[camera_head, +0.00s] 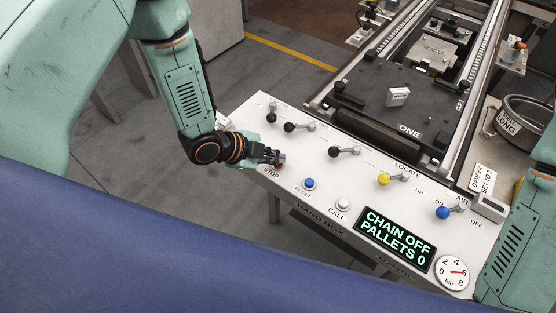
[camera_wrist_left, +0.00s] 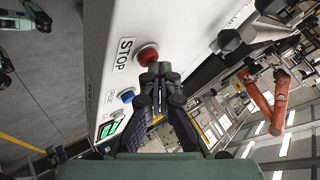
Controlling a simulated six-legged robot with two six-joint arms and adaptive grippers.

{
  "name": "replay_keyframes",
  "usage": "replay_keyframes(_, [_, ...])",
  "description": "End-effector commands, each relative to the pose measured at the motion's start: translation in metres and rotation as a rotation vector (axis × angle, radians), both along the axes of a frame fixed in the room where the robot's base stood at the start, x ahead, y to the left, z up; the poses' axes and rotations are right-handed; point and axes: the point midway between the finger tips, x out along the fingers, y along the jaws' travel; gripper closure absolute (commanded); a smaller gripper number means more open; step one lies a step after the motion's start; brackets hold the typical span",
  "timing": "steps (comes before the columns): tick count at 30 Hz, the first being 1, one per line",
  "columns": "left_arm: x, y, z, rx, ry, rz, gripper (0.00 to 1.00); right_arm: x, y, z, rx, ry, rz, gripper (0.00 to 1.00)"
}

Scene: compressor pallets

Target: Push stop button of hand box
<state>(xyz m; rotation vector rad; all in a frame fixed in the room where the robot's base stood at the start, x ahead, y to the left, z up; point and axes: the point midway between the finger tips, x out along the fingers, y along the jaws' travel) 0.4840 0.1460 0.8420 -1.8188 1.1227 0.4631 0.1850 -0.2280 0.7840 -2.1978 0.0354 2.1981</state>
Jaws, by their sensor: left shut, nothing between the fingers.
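The hand box (camera_head: 312,215) is a white slanted panel. Its red STOP button (camera_head: 279,166) sits at the left end above the printed word STOP, partly hidden by my left gripper (camera_head: 276,157). In the left wrist view the red button (camera_wrist_left: 147,55) is a round knob beside the STOP label (camera_wrist_left: 124,54). My left gripper, shut and empty, has its fingertips (camera_wrist_left: 160,68) right at the button's edge in that view. I cannot tell whether they touch it. My right gripper is out of view; only part of my right arm shows at the right edge.
A blue RESET button (camera_head: 309,183) and a white CALL button (camera_head: 343,204) sit right of STOP. Black, yellow (camera_head: 384,179) and blue (camera_head: 442,212) levers stand on the panel. The display (camera_head: 396,239) reads CHAIN OFF, PALLETS 0. A conveyor with a dark plate (camera_head: 385,105) lies behind.

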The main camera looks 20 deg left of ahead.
Motion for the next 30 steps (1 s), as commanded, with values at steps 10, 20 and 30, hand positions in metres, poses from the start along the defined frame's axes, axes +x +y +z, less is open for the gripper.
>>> replay_keyframes(10, [0.000, 0.001, 0.016, 0.000, 0.000, 0.000, 1.00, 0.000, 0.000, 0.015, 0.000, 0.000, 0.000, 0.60])
replay_keyframes(20, [0.000, 0.001, 0.018, 0.000, 0.000, 0.000, 1.00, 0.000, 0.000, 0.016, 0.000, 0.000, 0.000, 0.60])
replay_keyframes(30, [0.000, 0.001, 0.047, 0.000, -0.001, 0.001, 1.00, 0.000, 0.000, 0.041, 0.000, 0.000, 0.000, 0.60])
